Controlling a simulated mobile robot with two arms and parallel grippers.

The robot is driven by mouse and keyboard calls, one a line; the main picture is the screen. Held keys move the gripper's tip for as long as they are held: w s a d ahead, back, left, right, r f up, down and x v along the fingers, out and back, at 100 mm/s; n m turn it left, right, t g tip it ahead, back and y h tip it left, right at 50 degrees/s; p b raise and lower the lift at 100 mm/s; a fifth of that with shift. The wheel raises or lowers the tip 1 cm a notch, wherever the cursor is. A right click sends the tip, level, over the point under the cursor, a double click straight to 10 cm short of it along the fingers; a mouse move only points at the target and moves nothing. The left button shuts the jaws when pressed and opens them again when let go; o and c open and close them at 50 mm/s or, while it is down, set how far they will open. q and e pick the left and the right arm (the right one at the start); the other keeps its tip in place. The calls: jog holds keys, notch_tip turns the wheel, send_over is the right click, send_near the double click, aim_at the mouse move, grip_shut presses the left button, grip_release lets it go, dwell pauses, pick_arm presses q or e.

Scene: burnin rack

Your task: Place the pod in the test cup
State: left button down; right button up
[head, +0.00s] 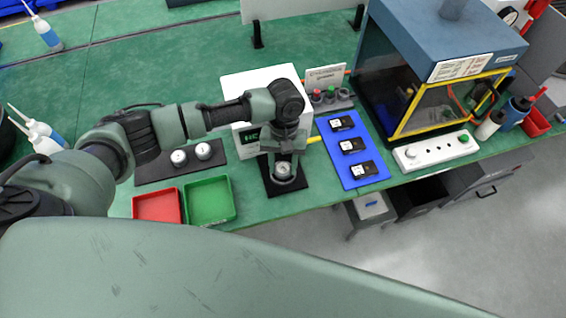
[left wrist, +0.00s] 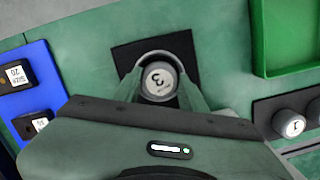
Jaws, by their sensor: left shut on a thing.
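The pod (left wrist: 160,83) is a round silver-grey piece with a "3" on its top face; it also shows in the head view (head: 283,171). My left gripper (head: 284,174) points down and is shut on it, with one finger on each side in the left wrist view (left wrist: 160,88). The pod is over a black square mat (left wrist: 185,47) in front of the white tester box. My right gripper is not in view.
Two more pods (head: 203,150) stand on a dark tray (head: 150,173) to the left. A red bin (head: 157,206) and a green bin (head: 209,200) are at the front edge. A blue mat (head: 351,181) with several black blocks lies to the right.

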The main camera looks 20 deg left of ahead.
aim_at(284, 163)
pick_arm(q)
jog(key=shift+f, duration=0.35)
jog(key=c, duration=0.8)
grip_release()
jog(key=r+b, duration=0.1)
jog(key=r, duration=0.3)
jog(key=w+r, duration=0.1)
jog(key=r, duration=0.3)
jog(key=r+b, duration=0.1)
jog(key=r, duration=0.4)
jog(key=shift+w+a+r+b, duration=0.1)
jog(key=shift+w+b, duration=0.2)
jog(key=shift+w, duration=0.1)
jog(key=shift+s, duration=0.1)
